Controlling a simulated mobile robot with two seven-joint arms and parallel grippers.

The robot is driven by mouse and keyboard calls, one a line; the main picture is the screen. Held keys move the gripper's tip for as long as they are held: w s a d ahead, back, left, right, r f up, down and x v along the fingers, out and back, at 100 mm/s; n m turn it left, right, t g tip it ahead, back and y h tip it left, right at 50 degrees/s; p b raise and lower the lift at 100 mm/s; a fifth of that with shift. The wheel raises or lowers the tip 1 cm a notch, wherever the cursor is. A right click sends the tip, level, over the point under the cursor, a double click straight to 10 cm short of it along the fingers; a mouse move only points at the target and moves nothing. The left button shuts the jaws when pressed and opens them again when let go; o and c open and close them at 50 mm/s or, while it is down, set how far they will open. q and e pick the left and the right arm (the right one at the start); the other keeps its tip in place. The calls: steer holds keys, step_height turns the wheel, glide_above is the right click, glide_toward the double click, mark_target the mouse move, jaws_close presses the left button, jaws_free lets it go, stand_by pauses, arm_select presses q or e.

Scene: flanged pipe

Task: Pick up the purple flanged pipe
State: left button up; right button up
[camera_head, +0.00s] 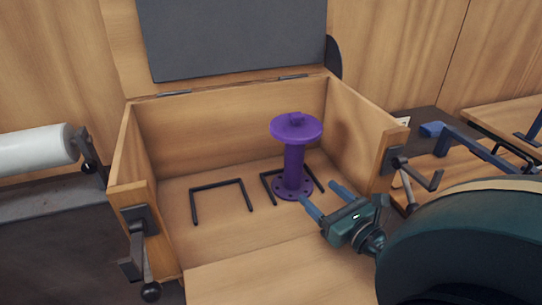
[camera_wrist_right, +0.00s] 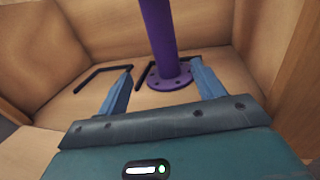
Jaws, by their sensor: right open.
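The purple flanged pipe (camera_head: 294,160) stands upright inside an open wooden box, with one round flange on the box floor and one at the top. In the right wrist view the pipe (camera_wrist_right: 160,40) rises beyond the fingers, its lower flange close to the fingertips. My right gripper (camera_head: 322,196) is open and low in the box, just in front and to the right of the pipe's base. In the right wrist view its two blue fingers (camera_wrist_right: 162,72) are apart with nothing between them near the palm. My left gripper is not in view.
The wooden box (camera_head: 122,150) has side walls, a raised lid and metal latches on both sides. A black bracket (camera_head: 220,184) stands left of the pipe, and another (camera_head: 268,187) is beside its base. A white roll (camera_head: 35,147) lies outside at left.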

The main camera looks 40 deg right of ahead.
mark_target(300, 171)
steer(key=shift+d+p, duration=0.2)
steer(key=shift+p, duration=0.1)
steer(key=w+p, duration=0.3)
steer(key=w, duration=0.3)
steer(key=shift+w+d+r, duration=0.1)
steer(key=shift+w, duration=0.6)
steer(key=w, duration=0.2)
steer(key=w+d+p, duration=0.1)
steer(key=w, duration=0.1)
steer(key=shift+w+d, duration=0.1)
steer(key=shift+w, duration=0.5)
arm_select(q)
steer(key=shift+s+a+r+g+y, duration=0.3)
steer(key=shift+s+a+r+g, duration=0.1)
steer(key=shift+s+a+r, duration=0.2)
arm_select(e)
jaws_close()
